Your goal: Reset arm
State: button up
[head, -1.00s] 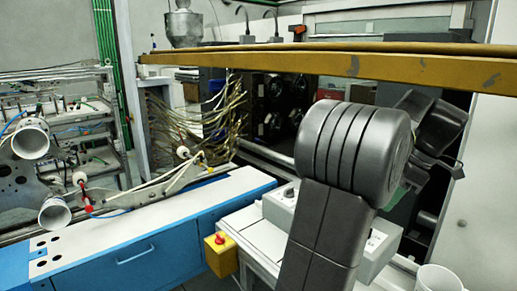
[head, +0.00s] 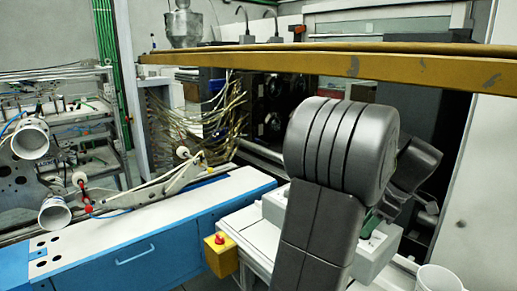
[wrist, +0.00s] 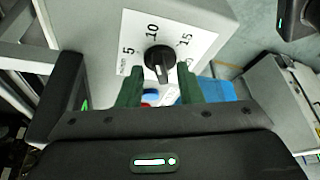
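My gripper (wrist: 160,78) is open in the wrist view, its two green fingers apart with nothing held between them. A black rotary knob (wrist: 160,60) shows just beyond and between the fingertips, its pointer toward the bottom of the picture. I cannot tell whether the fingers touch it. The knob sits on a white dial plate (wrist: 133,33) marked 5, 10 and 15, on a grey box. In the head view my dark arm covers much of the grey control box (head: 375,258), and only a bit of green finger shows by its top.
A yellow box with a red button (head: 221,254) is fixed left of the control box. A blue cabinet with a white top (head: 150,215) stands at left. A yellow beam (head: 300,60) crosses above my arm. A white cup-like cylinder (head: 437,280) is at lower right.

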jog(key=m+t, duration=0.1)
jog(key=m, duration=0.1)
jog(key=m+h+b, duration=0.1)
jog(key=m, duration=0.2)
jog(key=shift+s+a+t, duration=0.2)
jog(key=shift+t, duration=0.2)
jog(key=m+h, duration=0.1)
jog(key=m, duration=0.2)
jog(key=m+h+b, duration=0.1)
jog(key=m, duration=0.2)
jog(key=shift+a+t, duration=0.2)
jog(key=shift+t, duration=0.2)
jog(key=m+h+b, duration=0.2)
jog(key=m, duration=0.3)
jog(key=shift+a+f, duration=0.1)
jog(key=shift+a, duration=0.05)
jog(key=shift+a+m+g+h+b, duration=0.1)
jog(key=shift+m+g+h+b, duration=0.35)
jog(key=shift+m, duration=0.75)
jog(key=shift+a+m+g+h+b, duration=0.15)
jog(key=shift+m+h+b, duration=0.3)
jog(key=shift+m+b, duration=0.55)
jog(key=shift+d+m, duration=0.1)
jog(key=shift+m, duration=0.2)
